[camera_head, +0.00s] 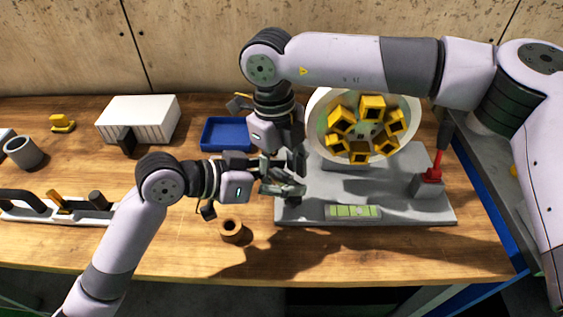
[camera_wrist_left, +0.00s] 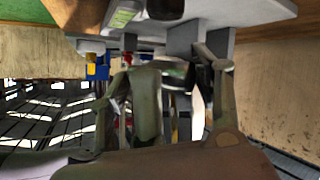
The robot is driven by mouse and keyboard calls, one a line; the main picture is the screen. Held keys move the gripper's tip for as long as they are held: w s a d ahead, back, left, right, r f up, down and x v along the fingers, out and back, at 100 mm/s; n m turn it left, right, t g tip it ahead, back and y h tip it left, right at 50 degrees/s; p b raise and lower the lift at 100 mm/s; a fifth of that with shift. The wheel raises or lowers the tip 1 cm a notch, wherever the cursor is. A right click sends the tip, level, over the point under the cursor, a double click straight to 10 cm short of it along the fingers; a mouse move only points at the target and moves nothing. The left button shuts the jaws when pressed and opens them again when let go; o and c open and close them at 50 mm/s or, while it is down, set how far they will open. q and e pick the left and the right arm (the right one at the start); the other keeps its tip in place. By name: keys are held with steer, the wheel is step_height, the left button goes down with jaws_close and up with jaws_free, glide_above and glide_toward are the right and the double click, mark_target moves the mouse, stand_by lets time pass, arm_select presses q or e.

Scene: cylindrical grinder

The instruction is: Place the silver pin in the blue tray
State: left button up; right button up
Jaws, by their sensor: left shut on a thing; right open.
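The blue tray (camera_head: 222,132) lies at the back of the table, its right end hidden behind my right wrist. My left gripper (camera_head: 290,187) is in front of the grinder's left side, to the right of and nearer than the tray. It is shut on a small grey metal piece, seemingly the silver pin, mostly hidden among the fingers in both views. The left fingers show in the left wrist view (camera_wrist_left: 165,100). My right gripper (camera_head: 284,166) points down from above, open, its fingers crowded against the left gripper. I cannot tell whether it touches the pin.
The grinder (camera_head: 400,212), with a round chuck (camera_head: 322,112) and yellow jaws, stands to the right on a grey base. A copper-coloured ring (camera_head: 231,231) is in front. A white box (camera_head: 139,118), grey cup (camera_head: 22,152) and tool rack (camera_head: 85,213) are left.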

steer(key=shift+s+a, duration=0.1)
steer(key=c, duration=1.2)
arm_select(q)
steer(key=o, duration=0.7)
arm_select(e)
jaws_close()
arm_select(q)
steer(key=o, duration=0.5)
steer(key=shift+o, duration=0.2)
